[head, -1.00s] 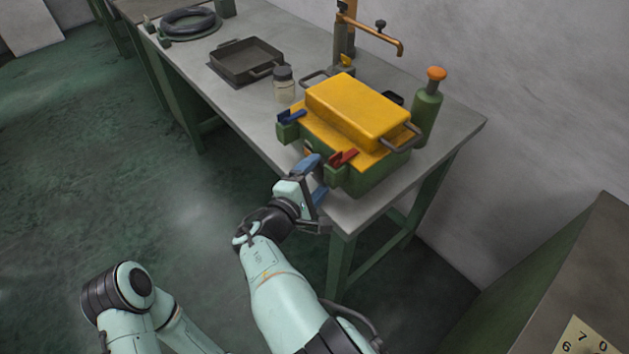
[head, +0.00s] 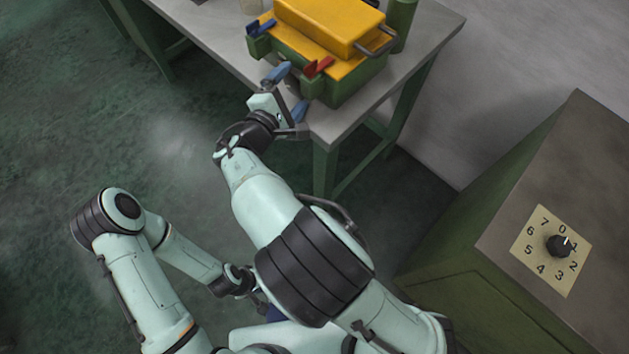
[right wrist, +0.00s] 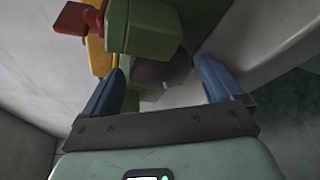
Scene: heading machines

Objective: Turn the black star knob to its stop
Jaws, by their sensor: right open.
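A dark, lobed knob (right wrist: 165,72) shows in the right wrist view on the side of the green machine body; its full outline is not clear. In the head view this knob is hidden by my gripper and the body. The green body (head: 345,88) with its yellow cover (head: 330,25) stands at the table corner. My right gripper (head: 288,92) is open at the near side of the body. In the right wrist view its blue fingers (right wrist: 160,70) stand either side of the knob, apart from each other. My left gripper is mostly hidden behind my own arm links.
A green cabinet at right has a numbered dial plate (head: 528,246) with a small black pointer knob (head: 560,245). The floor at left is clear.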

